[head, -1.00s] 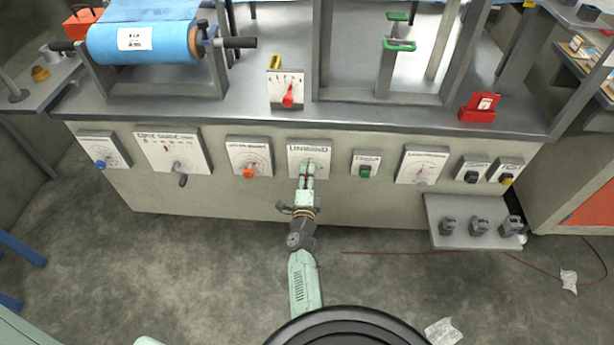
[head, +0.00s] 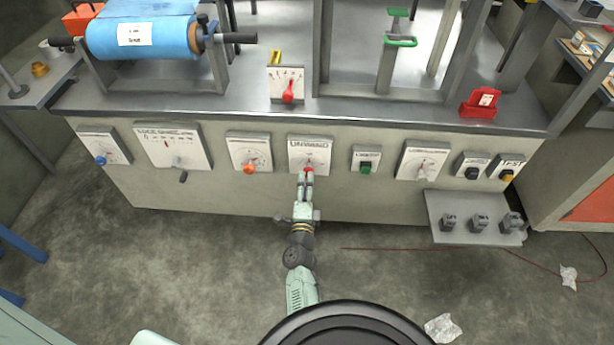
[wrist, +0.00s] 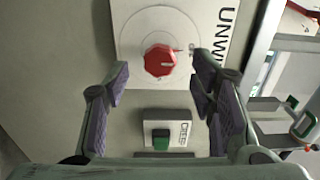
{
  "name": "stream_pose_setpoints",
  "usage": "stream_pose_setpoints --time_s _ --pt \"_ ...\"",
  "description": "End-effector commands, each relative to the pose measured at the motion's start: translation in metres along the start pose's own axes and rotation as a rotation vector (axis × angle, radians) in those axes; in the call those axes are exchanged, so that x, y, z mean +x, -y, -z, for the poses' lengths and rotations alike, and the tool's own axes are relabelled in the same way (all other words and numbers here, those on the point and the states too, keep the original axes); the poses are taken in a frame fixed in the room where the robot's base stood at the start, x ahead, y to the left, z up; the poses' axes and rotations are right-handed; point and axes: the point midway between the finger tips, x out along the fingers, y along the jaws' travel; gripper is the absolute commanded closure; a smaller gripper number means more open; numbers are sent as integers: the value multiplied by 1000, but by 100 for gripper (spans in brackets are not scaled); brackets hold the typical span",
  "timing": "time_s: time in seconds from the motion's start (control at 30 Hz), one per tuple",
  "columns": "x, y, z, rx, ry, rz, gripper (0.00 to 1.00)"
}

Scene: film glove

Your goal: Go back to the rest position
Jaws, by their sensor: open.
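My gripper (head: 306,179) is at the front of the machine, just below the red knob (head: 309,170) of the UNWIND panel (head: 309,147). In the wrist view my gripper (wrist: 162,88) is open. Its purple-padded fingers stand wide apart with nothing between them that they touch. The red knob (wrist: 159,60) is on its round white dial (wrist: 128,38), beyond the fingertips and apart from them. The CREEP panel (wrist: 166,128) with a green button shows below the knob in that view.
The machine front (head: 230,200) carries several dials and switches. A grey shelf (head: 436,208) with several dark blocks juts out at the lower right. A blue roll (head: 155,38) sits on top at left. A cable and crumpled scraps lie on the floor, which is otherwise clear.

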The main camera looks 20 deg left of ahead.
Motion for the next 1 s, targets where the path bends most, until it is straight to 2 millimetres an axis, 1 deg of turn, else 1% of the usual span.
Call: stream_pose_setpoints --time_s 0.03,0.07,0.2,0.77,0.87,0.97,1.0 --pt "-7 -1 0 1 0 -2 49" --pt "-10 -1 0 1 0 -2 49" --pt "-18 0 0 -1 0 0 49" --pt "-18 0 0 -1 0 0 49" --pt "-9 24 -10 -23 22 42 49" --pt "6 72 -32 -77 63 123 49" --pt "12 97 -44 -106 85 166 49"
